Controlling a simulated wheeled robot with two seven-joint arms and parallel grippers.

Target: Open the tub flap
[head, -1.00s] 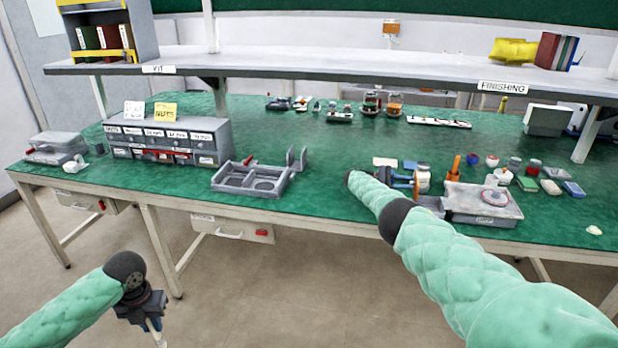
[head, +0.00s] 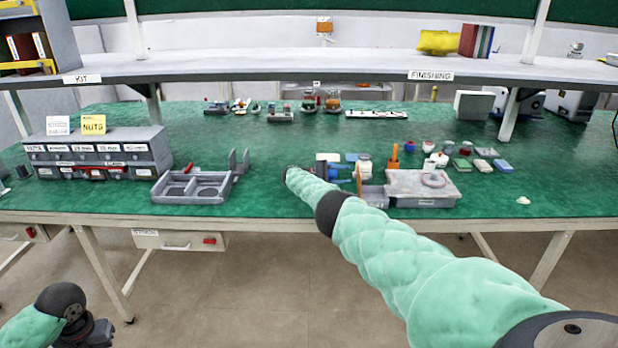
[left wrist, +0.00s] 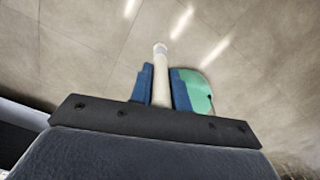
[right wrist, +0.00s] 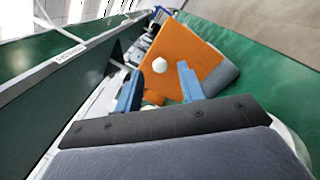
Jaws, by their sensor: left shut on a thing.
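The grey tub (head: 440,203) sits near the front edge of the bench, right of centre. A pale, cloudy flap (head: 410,182) lies flat over most of it, with a ring-shaped thing (head: 433,180) on top. My right gripper (head: 345,173) is just left of the tub, partly hidden by my arm. In the right wrist view its blue fingers (right wrist: 160,88) are apart, with an orange block-like thing (right wrist: 180,55) beyond them. My left gripper (left wrist: 160,88) is shut on a thin cream rod (left wrist: 160,70), away from the bench over the floor.
A grey divided tray (head: 190,188) stands left of my right arm. A labelled drawer unit (head: 100,155) is further left. Jars and small blocks (head: 463,165) stand behind and right of the tub. A shelf (head: 280,67) spans above the bench back.

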